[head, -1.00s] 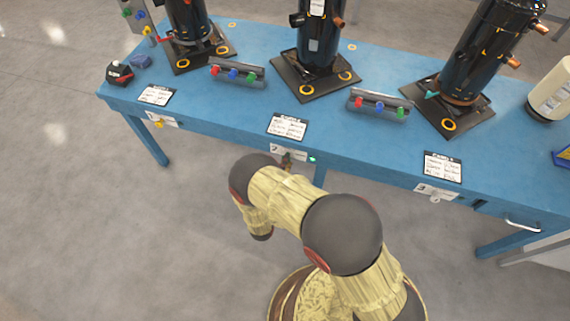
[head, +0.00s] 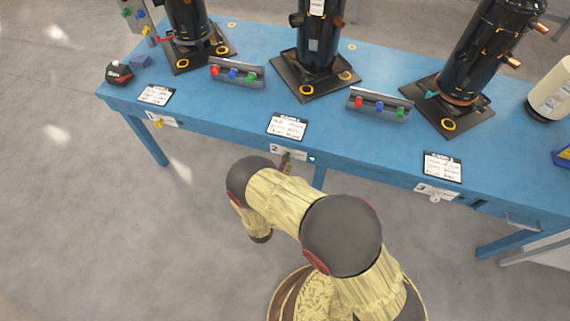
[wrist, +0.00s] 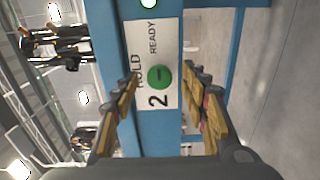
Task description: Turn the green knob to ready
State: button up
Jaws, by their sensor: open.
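The green knob (wrist: 159,77) is round and sits on a white plate (wrist: 165,40) marked 2, HOLD and READY, which appears sideways in the wrist view. A small dark mark shows on the knob, but I cannot tell which word it points at. My gripper (wrist: 163,80) is open, with one finger on each side of the knob in the picture. I see no clear contact.
The blue table (head: 225,118) carries black compressors (head: 318,45), button boxes (head: 237,74) and cards (head: 287,126). Plates with a yellow knob (head: 158,124) and a pale knob (head: 434,196) are to either side. The floor in front is open.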

jog(key=v, duration=1.1)
jog(key=shift+s, duration=0.1)
